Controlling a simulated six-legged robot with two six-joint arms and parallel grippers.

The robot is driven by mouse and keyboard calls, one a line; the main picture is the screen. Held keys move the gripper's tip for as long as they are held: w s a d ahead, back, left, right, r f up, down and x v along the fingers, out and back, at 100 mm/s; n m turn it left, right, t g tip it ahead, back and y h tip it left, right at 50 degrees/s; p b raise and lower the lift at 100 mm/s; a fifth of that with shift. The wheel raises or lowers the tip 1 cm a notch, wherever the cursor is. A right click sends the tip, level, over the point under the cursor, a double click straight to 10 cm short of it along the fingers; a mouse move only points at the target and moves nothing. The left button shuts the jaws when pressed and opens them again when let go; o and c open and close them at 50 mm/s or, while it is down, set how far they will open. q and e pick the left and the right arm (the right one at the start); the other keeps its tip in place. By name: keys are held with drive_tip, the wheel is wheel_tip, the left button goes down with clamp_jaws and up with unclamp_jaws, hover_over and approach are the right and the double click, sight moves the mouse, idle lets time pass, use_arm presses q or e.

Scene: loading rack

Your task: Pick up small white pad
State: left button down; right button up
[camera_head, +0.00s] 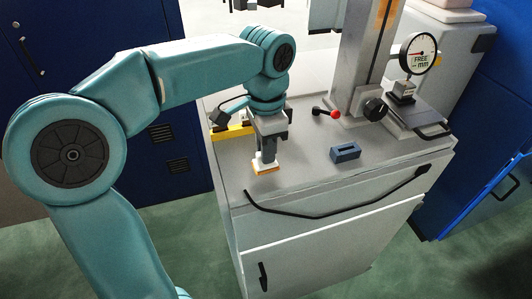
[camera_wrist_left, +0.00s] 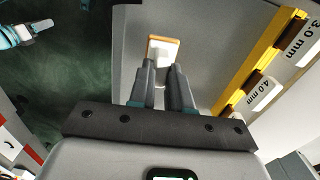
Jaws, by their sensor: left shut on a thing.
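The small white pad (camera_head: 265,157) has an orange base and is at the front left of the grey cabinet top. My left gripper (camera_head: 267,146) reaches down from above and is shut on it. In the left wrist view the pad (camera_wrist_left: 163,47) sits at the tips of the two dark fingers (camera_wrist_left: 163,68), its orange edge showing. I cannot tell whether its base touches the top or is slightly above it. My right gripper is not seen.
A yellow strip (camera_head: 232,131) lies behind my left gripper; the wrist view shows thickness labels (camera_wrist_left: 262,92) beside it. A blue slotted block (camera_head: 345,152) stands to the right. A red-knobbed lever (camera_head: 333,113), a column (camera_head: 362,60) and a dial gauge (camera_head: 419,54) stand farther back. A black rail (camera_head: 330,207) runs along the front.

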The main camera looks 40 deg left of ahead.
use_arm(q)
wheel_tip(320, 180, up, 18)
drive_tip(key=p, duration=0.4)
drive_tip(key=c, duration=1.7)
unclamp_jaws()
clamp_jaws()
